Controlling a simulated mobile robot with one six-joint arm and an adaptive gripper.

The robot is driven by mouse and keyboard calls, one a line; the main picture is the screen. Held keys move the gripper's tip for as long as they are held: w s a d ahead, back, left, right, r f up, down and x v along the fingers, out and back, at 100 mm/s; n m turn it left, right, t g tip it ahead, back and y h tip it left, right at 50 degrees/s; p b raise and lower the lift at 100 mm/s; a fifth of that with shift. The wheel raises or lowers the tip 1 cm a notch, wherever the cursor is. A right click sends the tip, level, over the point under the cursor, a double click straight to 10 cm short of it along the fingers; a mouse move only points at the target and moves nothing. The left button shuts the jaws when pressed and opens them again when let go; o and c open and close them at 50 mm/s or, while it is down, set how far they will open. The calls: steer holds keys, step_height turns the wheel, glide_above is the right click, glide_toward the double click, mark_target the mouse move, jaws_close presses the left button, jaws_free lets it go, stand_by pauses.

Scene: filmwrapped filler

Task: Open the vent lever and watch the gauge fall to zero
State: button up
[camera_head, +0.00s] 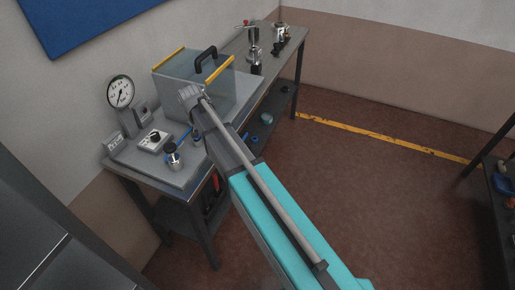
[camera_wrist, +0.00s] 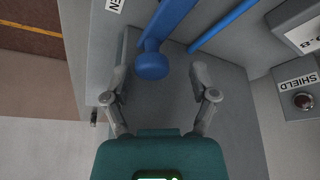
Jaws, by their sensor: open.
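A blue lever with a round knob end (camera_wrist: 151,65) sits between my spread fingers in the wrist view, slightly beyond the tips. I cannot tell whether a finger touches it. A blue bar and dark knob (camera_head: 171,148) show near the bench front in the head view. My gripper (camera_wrist: 160,82) is open and empty; in the head view my arm hides most of it. A round white gauge (camera_head: 120,92) stands upright at the back left of the bench. Its dark needle shows, but the reading is too small to make out.
A clear box (camera_head: 180,84) with yellow edges and a black handle stands behind my arm. A grey knob box (camera_head: 154,141) is left of the lever. Metal fittings (camera_head: 254,55) stand at the bench's far end.

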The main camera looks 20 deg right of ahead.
steer(key=n, duration=0.1)
steer(key=a+n+y, duration=0.1)
steer(key=n, duration=0.2)
steer(key=shift+w+a+n+y, duration=0.3)
steer(key=shift+w+y, duration=0.1)
steer(key=n, duration=0.1)
steer(key=a+n+y, duration=0.1)
steer(key=n+g, duration=0.1)
steer(key=n, duration=0.1)
steer(key=shift+a+y, duration=0.3)
steer(key=shift+s+r+n+p, duration=0.2)
steer(key=shift+r+n+p, duration=0.1)
steer(key=shift+r+p, duration=0.05)
steer(key=p+v, duration=1.3)
steer(key=v, duration=0.1)
steer(key=s+d+f+m+g+h+b, duration=0.1)
steer(key=s+d+f+m+b, duration=0.2)
steer(key=s+d, duration=0.5)
steer(key=s+d+f+m+g+h+b, duration=0.1)
steer(key=s+d+f+m+g+b, duration=0.1)
steer(key=s+d, duration=0.7)
steer(key=shift+s+f+m+h+b, duration=0.3)
steer(key=shift+s+f+m+b, duration=0.5)
steer(key=shift+s+f+m, duration=0.9)
steer(key=shift+s+d+r+n, duration=0.2)
steer(key=shift+s+n, duration=0.15)
steer(key=shift+n, duration=0.25)
